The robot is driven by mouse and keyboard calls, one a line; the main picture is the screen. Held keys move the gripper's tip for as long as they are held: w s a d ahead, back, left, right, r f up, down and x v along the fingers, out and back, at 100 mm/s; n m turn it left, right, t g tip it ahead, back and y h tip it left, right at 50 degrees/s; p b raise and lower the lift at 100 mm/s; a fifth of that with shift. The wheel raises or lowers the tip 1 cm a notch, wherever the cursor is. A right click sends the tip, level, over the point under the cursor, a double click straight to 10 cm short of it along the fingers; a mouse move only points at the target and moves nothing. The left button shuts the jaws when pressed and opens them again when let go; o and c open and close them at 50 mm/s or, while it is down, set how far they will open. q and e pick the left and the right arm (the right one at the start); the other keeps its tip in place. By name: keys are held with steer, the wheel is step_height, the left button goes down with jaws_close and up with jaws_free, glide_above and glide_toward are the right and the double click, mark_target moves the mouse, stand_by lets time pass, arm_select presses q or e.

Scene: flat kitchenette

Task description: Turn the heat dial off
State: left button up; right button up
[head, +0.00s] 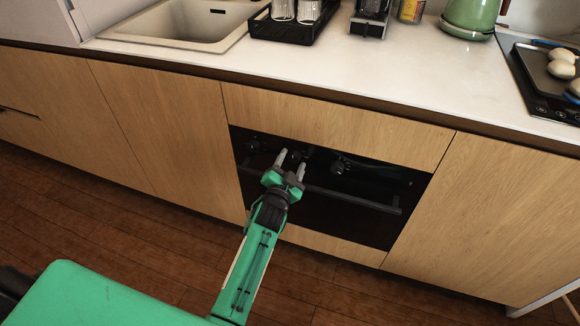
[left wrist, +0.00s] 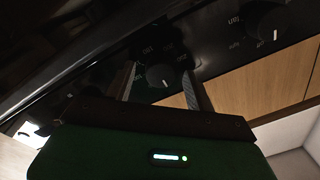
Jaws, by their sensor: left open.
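The black built-in oven (head: 330,215) is set in the wooden cabinet front, with dials along its top panel. My left gripper (head: 294,163) is at the panel, open, its two fingers pointing at the middle dial. In the left wrist view this dial (left wrist: 160,75) shows between the two open fingers, dark, with a short white mark; I cannot tell whether the fingers touch it. Another dial (left wrist: 268,20) with a white mark is at the upper right there.
The oven handle (head: 350,199) runs across the door just below the dials, close to my left gripper. The white countertop (head: 400,80) overhangs above, with a sink (head: 180,25), a black rack (head: 290,30) and a green kettle (head: 470,15). The wooden floor in front is clear.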

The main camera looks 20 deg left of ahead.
arm_select(q)
steer(key=shift+s+f, duration=0.1)
steer(key=shift+s, duration=0.5)
steer(key=s+p, duration=0.1)
steer(key=s, duration=1.1)
steer(key=shift+s+f, duration=0.2)
steer(key=shift+s, duration=0.1)
arm_select(e)
steer(key=shift+d+f+g, duration=0.2)
steer(key=shift+f+g, duration=0.1)
steer(key=shift+f, duration=0.4)
steer(key=shift+r, duration=0.1)
steer(key=shift+s, duration=0.1)
